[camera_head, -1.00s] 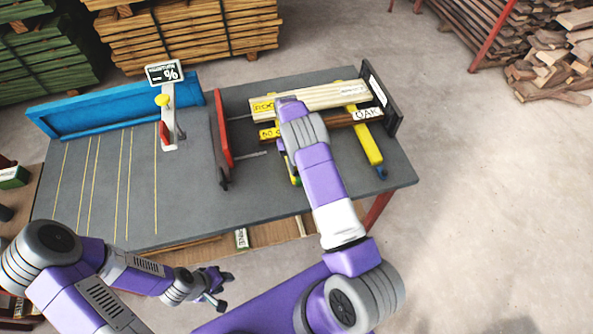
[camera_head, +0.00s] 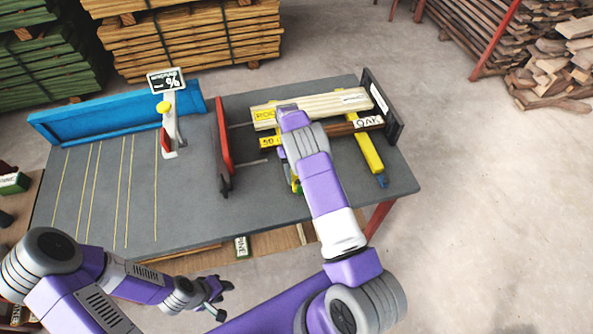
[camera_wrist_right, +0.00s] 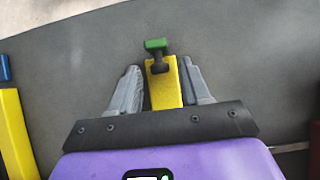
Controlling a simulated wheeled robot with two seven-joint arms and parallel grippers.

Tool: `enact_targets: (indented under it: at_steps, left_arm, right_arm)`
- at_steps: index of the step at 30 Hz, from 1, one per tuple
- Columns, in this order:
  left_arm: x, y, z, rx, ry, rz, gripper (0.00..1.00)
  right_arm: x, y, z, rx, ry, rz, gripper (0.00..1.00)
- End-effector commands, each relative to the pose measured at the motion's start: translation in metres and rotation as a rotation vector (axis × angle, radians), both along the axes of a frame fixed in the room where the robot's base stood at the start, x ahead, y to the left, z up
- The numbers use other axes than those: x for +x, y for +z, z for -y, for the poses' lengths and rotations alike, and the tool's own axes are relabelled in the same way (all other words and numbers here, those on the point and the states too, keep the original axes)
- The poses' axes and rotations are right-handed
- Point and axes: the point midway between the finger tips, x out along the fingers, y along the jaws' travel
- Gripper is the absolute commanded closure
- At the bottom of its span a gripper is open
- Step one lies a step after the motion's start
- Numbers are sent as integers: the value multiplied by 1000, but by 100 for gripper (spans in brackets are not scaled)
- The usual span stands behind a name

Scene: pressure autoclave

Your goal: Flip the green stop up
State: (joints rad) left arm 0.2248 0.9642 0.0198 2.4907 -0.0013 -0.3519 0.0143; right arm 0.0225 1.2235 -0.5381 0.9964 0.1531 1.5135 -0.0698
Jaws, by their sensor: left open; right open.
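The green stop (camera_wrist_right: 156,45) is a small green block on a dark pivot at the end of a yellow bar (camera_wrist_right: 163,85) in the right wrist view. Whether it is up or down is hard to tell. My right gripper (camera_wrist_right: 160,67) is open, its grey fingers on either side of the yellow bar, with the stop just beyond the fingertips. Contact cannot be seen. In the head view the green stop (camera_head: 297,187) shows small at the table's front, partly hidden by my right arm. My left gripper (camera_head: 217,295) is open and empty, low in front of the table.
Pale and brown boards (camera_head: 345,100) lie across the bars. A red-edged upright plate (camera_head: 222,145) stands left of them. The grey tabletop (camera_head: 110,190) is clear at left.

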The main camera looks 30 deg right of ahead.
Motion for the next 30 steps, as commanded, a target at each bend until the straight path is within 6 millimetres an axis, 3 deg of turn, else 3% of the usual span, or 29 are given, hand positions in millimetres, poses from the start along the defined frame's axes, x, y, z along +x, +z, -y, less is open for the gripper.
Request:
enact_targets:
  at_steps: [12,21,30]
  left_arm:
    - [0,-6,0,0,0,0,60]
    - [0,-8,0,0,0,0,60]
    - [0,-8,0,0,0,0,60]
  right_arm:
    - [29,42,8,-1,0,4,53]
    - [40,58,10,-1,-1,2,53]
    - [41,61,10,-1,-1,0,53]
